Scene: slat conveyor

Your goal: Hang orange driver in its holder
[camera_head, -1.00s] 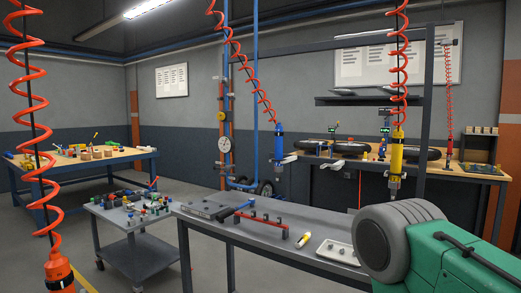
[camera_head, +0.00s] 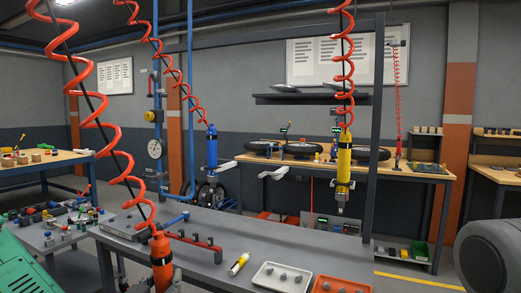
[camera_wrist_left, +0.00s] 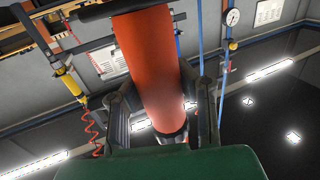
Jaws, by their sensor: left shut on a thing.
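The orange driver (camera_head: 160,262) hangs on a red coiled cord at the lower left of the head view, in front of the near bench; its lower end is cut off. In the left wrist view, the orange driver (camera_wrist_left: 150,60) stands tilted between the fingers of my left gripper (camera_wrist_left: 160,95), which is shut on it. White holder arms (camera_head: 272,173) show beyond the bench, one beside the blue driver (camera_head: 212,150) and one further right. I cannot tell which is the orange driver's. My right gripper is not in view.
A yellow driver (camera_head: 344,165) hangs right of centre. The near bench (camera_head: 215,228) carries a red rack (camera_head: 195,243), a yellow-white tool (camera_head: 238,263), a white tray (camera_head: 282,277) and an orange tray (camera_head: 341,286). A cluttered cart (camera_head: 75,268) stands at left.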

